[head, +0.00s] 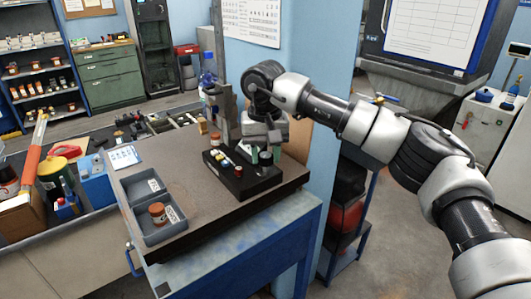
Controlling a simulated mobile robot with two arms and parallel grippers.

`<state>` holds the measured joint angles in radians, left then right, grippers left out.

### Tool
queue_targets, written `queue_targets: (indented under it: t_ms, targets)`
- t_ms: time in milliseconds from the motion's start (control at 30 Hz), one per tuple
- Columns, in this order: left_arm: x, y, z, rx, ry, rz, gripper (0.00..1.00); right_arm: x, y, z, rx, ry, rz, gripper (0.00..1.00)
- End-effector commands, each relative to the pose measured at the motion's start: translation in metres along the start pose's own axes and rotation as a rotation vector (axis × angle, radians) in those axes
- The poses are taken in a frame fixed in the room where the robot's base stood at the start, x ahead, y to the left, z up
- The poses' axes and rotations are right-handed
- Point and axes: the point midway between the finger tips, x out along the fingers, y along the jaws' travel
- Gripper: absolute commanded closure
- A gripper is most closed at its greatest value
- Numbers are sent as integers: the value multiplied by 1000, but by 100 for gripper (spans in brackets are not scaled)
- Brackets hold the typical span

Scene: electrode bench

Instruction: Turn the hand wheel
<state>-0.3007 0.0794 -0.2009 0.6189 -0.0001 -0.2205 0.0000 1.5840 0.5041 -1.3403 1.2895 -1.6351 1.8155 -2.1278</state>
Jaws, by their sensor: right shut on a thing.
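My right gripper (265,155) points down over the right end of a black block (238,186) on the bench top. It is shut on a small grey-green piece at the block. The fingers hide most of that piece, and I cannot tell whether it is the hand wheel. I cannot pick out a hand wheel anywhere else. Several small coloured pieces (222,160) stand in a row along the block, left of the gripper. My left gripper is not in view.
A grey two-part tray (143,190) at the bench's left holds a brown jar (157,212). Another small jar (215,139) stands behind the block. A dark upright post (226,112) rises close to my gripper. The bench top's front middle is clear.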

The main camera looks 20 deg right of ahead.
Motion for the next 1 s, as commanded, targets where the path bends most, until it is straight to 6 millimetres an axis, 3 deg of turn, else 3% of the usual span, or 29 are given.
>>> queue_targets:
  t_ms: [1000]
  targets:
    - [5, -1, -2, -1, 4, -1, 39, -1, 1, -1, 917, -14, -1, 87]
